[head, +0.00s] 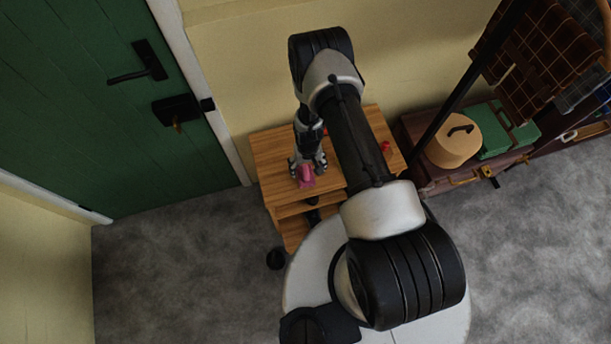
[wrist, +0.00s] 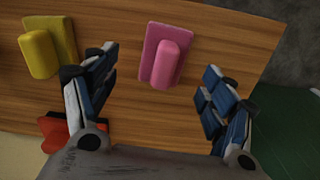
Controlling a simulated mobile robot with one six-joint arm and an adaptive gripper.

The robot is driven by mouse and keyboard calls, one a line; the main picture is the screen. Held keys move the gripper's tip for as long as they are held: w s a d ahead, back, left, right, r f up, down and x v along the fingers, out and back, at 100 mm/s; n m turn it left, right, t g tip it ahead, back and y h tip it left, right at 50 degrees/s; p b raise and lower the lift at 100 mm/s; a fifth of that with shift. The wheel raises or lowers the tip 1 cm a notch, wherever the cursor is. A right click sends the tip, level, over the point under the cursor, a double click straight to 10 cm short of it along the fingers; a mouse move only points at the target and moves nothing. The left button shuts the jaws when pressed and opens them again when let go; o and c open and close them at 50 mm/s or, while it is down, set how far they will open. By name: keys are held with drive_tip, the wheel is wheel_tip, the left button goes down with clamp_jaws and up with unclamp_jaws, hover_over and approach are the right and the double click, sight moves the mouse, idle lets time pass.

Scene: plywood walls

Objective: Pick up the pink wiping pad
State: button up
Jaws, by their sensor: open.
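The pink wiping pad (wrist: 167,62) lies on the wooden table in the wrist view, a flat pink base with a rounded grip on top. My gripper (wrist: 158,88) is open, with one finger to the left of the pad and the other to the right, both apart from it. In the head view the pink pad (head: 306,174) shows near the table's front left part, just below my gripper (head: 307,163). The fingers partly cover it there.
A green door (head: 90,100) stands to the left. A round tan box (head: 452,148) and green case (head: 505,132) sit right.

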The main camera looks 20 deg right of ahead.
sight(306, 171)
drive_tip(key=shift+w+a+f+b, duration=0.15)
drive_tip(key=shift+f+b, duration=0.35)
drive_tip(key=shift+f, duration=1.05)
drive_tip(key=shift+w+a+f+b, duration=0.15)
drive_tip(key=shift+f+b, duration=0.35)
drive_tip(key=shift+f, duration=1.05)
drive_tip(key=shift+s, duration=0.1)
drive_tip(key=c, duration=1.1)
